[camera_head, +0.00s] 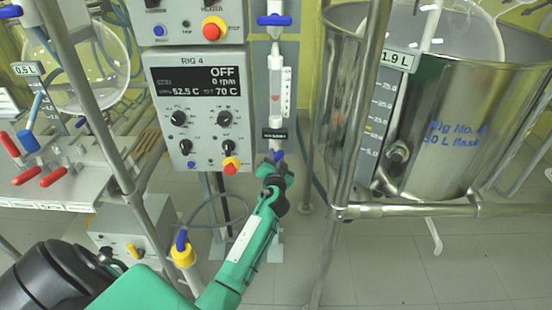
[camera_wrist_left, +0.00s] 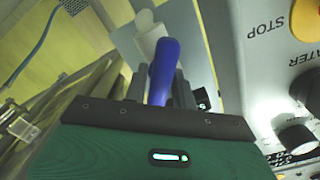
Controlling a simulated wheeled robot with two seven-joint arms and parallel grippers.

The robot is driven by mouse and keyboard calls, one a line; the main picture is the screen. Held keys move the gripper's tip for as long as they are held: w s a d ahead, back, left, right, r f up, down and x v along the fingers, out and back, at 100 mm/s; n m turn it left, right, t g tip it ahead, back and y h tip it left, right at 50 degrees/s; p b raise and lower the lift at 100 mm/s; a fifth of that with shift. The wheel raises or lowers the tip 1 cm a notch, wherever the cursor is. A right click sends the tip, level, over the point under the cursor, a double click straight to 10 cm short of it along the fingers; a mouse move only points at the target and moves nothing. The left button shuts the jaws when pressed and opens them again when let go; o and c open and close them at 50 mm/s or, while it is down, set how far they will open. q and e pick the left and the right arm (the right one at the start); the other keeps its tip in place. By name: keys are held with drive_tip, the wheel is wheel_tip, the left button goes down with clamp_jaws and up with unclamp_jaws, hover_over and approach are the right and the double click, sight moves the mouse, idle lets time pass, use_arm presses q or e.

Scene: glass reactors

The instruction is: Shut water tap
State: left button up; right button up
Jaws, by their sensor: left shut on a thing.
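The water tap has a blue handle (camera_head: 279,156) at the lower end of a white vertical pipe with a flow meter (camera_head: 280,90), below a small black label (camera_head: 274,134). My left gripper (camera_head: 274,166) reaches up to it from below and is shut on the handle. In the left wrist view the blue handle (camera_wrist_left: 164,62) stands between the two dark fingers (camera_wrist_left: 158,88), tilted slightly right, with a white pipe part behind it. The fingers hide part of the tap in the head view. My right gripper is not in view.
A RIG 4 control box (camera_head: 197,105) with knobs stands close left of the tap. Another blue-handled tap (camera_head: 274,20) is higher on the pipe. A large steel vessel (camera_head: 450,120) in a tube frame stands right. Red-handled valves (camera_head: 54,177) are on a bench at left.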

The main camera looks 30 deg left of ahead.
use_arm(q)
drive_tip(key=m, duration=0.2)
drive_tip(key=shift+d+m, duration=0.1)
drive_tip(key=shift+m, duration=0.2)
drive_tip(key=shift+f+m, duration=0.1)
drive_tip(key=shift+m, duration=0.8)
drive_tip(key=shift+m+p, duration=0.4)
drive_tip(key=shift+m, duration=0.5)
drive_tip(key=shift+f+m+p, duration=0.1)
drive_tip(key=shift+m+p, duration=0.2)
drive_tip(key=shift+m, duration=0.9)
drive_tip(key=shift+d+f+m+p, duration=0.15)
drive_tip(key=shift+m+p, duration=0.15)
drive_tip(key=shift+m, duration=0.9)
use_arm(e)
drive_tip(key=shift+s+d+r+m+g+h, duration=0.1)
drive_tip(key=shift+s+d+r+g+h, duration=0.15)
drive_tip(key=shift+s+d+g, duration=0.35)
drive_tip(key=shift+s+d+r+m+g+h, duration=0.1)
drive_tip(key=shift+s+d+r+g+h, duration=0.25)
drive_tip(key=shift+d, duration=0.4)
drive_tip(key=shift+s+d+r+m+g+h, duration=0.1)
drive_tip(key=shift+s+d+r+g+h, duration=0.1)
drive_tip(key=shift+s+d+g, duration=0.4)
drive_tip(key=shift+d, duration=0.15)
use_arm(q)
drive_tip(key=o, duration=0.8)
drive_tip(key=shift+o, duration=0.2)
